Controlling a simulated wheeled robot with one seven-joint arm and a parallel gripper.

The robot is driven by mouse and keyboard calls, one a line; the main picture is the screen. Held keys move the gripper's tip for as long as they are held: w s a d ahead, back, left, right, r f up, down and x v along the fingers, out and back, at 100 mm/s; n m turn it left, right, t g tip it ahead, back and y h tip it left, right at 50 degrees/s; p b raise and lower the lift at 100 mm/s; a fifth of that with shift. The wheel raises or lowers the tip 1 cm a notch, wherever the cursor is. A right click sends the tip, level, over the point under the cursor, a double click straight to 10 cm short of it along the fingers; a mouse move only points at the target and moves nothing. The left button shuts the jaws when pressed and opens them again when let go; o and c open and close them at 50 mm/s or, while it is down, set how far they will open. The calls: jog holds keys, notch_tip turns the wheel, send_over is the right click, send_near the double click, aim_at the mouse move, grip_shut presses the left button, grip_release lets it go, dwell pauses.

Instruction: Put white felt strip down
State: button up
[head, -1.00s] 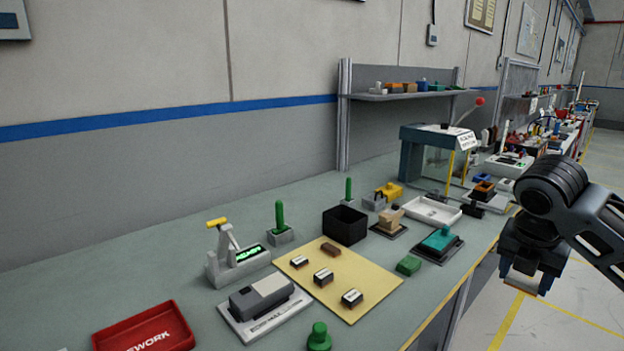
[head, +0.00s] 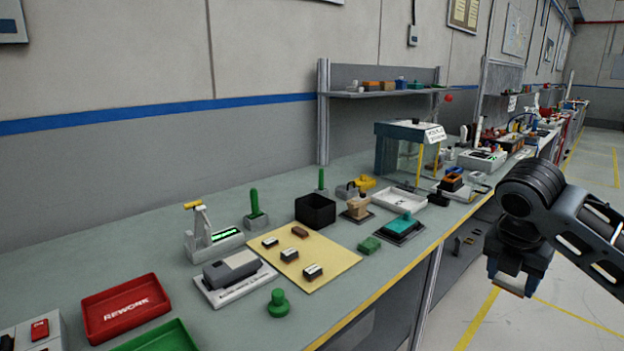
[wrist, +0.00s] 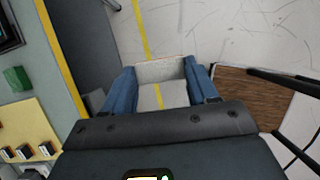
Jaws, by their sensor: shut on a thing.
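My gripper (head: 510,282) hangs at the right of the head view, over the floor beyond the bench's front edge. In the wrist view its two blue fingers (wrist: 159,90) are shut on the white felt strip (wrist: 160,70), which spans between the fingertips. Only a thin pale edge of the strip shows under the fingers in the head view. The strip is held in the air, apart from the bench (head: 345,292).
The bench holds a red REWORK tray (head: 88,322), a beige mat (head: 330,266) with small parts, a black bin (head: 316,222), a white tray (head: 395,207) and a green block (head: 370,245). Bare bench top lies along the front edge. A brown board (wrist: 245,95) shows in the wrist view.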

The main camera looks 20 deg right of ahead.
jog(key=w+a+f+m+g, duration=0.2)
jog(key=w+a+f+m, duration=0.35)
jog(key=a+f, duration=0.2)
jog(key=s+a+f+m+g+y, duration=0.1)
jog(key=a+f+m+y, duration=0.1)
jog(key=a+f+m, duration=0.6)
jog(key=s+a+f+m+g+y, duration=0.2)
jog(key=a+f+m, duration=0.5)
jog(key=a+f, duration=0.4)
jog(key=a, duration=0.4)
jog(key=shift+a+m+g, duration=0.15)
jog(key=shift+m+g, duration=0.15)
jog(key=shift+m, duration=0.05)
jog(key=shift+s, duration=0.1)
